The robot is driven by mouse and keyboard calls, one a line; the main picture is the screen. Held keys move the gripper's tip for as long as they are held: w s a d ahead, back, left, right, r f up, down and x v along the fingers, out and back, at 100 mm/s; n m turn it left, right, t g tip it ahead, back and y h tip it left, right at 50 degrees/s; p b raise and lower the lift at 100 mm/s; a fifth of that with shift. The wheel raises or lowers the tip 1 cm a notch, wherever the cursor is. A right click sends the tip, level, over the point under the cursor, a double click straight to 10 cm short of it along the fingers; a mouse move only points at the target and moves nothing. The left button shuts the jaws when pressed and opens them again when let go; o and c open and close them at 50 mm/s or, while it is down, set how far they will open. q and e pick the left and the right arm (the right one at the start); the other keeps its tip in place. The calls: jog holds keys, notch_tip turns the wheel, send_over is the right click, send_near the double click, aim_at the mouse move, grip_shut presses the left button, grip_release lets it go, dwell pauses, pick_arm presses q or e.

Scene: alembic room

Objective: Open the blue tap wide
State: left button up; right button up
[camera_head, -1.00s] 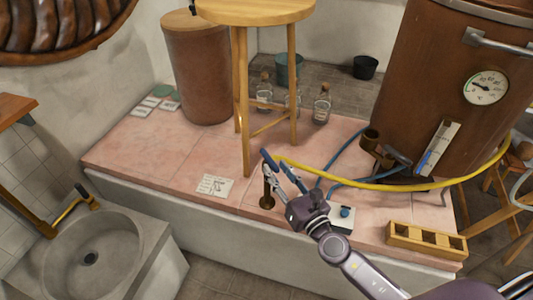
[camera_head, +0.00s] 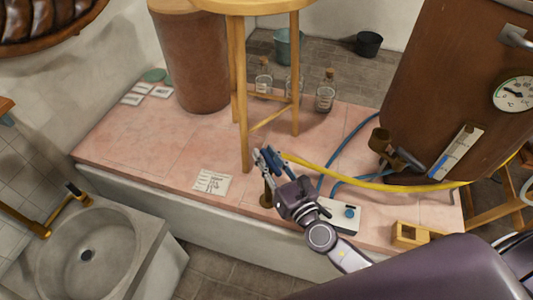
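My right gripper (camera_head: 266,154) reaches up and left from the lower right. Its fingertips are above a thin brown upright post (camera_head: 267,196) near the front edge of the pink tiled platform. Blue shows at the fingers, and I cannot separate a blue tap handle there from the finger parts. The fingers look close together, but whether they grip anything is unclear. A brown spout (camera_head: 380,139) with a grey-blue handle (camera_head: 408,160) is on the copper vessel (camera_head: 440,75) at right. My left gripper is not in view.
A wooden stool (camera_head: 240,100) stands behind the gripper. A yellow hose (camera_head: 365,182) and blue hose (camera_head: 345,148) cross the platform (camera_head: 145,140). A white box with a blue knob (camera_head: 343,224) and a wooden rack (camera_head: 412,235) lie in front. Glass bottles (camera_head: 325,92) stand behind.

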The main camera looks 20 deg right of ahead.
jog(key=shift+c, duration=2.5)
jog(key=shift+h, duration=0.3)
grip_shut()
jog(key=shift+m, duration=0.3)
jog(key=shift+w+r+m+h+p, duration=0.1)
jog(key=shift+m+h+p, duration=0.45)
jog(key=shift+h, duration=0.45)
jog(key=m+h, duration=0.2)
jog(key=h, duration=0.1)
jog(key=shift+d, duration=0.1)
jog(key=m+h+b, duration=0.1)
jog(key=m+h, duration=0.2)
jog(key=h, duration=0.1)
jog(key=shift+d+g, duration=0.1)
jog(key=shift+g, duration=0.2)
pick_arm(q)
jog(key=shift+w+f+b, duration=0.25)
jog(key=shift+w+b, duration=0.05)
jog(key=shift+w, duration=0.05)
pick_arm(e)
jog(key=shift+d+m+g+h, duration=0.1)
jog(key=shift+m+g+h, duration=0.3)
jog(key=shift+h, duration=0.8)
